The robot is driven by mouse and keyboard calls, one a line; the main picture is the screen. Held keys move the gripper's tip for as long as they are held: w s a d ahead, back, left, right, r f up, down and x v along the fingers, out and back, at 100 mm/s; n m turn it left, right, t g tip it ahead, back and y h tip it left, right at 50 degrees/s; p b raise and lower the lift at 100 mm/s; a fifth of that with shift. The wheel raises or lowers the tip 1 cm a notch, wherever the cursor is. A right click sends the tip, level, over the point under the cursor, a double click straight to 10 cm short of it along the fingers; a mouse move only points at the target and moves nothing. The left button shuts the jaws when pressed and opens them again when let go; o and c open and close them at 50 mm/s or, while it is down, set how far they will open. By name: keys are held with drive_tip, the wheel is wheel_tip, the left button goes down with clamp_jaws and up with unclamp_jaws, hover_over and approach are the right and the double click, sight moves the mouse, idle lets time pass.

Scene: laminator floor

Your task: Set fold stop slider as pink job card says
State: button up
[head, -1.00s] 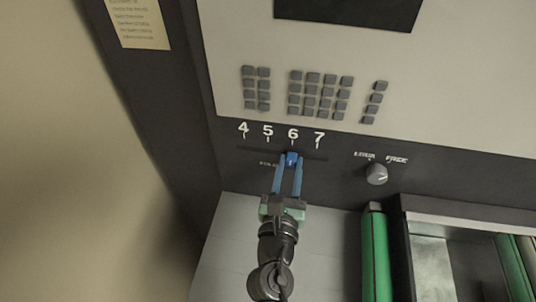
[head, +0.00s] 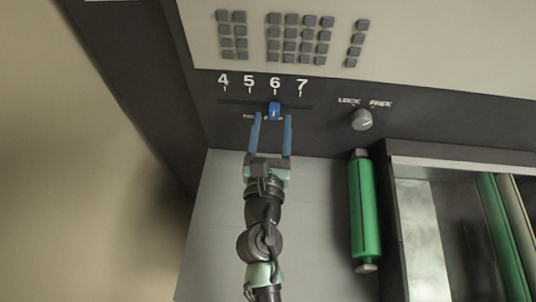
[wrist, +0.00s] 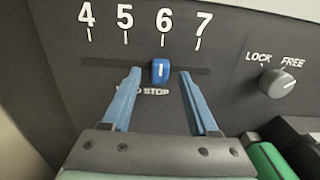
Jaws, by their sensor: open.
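The fold stop slider is a small blue knob (head: 274,111) in a dark horizontal slot under a scale marked 4, 5, 6, 7. It stands at the 6 mark, and it also shows in the wrist view (wrist: 160,71). My gripper (head: 272,118) has two blue fingers, spread open and empty. In the wrist view the fingertips (wrist: 160,72) lie to the left and right of the knob, apart from it and seemingly short of the panel. The label below the slot is partly hidden by the left finger. No pink job card shows in these views.
A grey LOCK/FREE dial (head: 361,119) sits right of the scale; its pointer seems turned toward FREE. Grey button blocks (head: 298,39) are above. A green roller (head: 364,208) and an open tray (head: 395,230) lie at lower right.

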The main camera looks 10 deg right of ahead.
drive_tip(key=b+v, duration=0.3)
drive_tip(key=v, duration=0.7)
drive_tip(key=shift+s+a, duration=0.15)
drive_tip(key=shift+s, duration=0.25)
drive_tip(key=shift+r, duration=0.1)
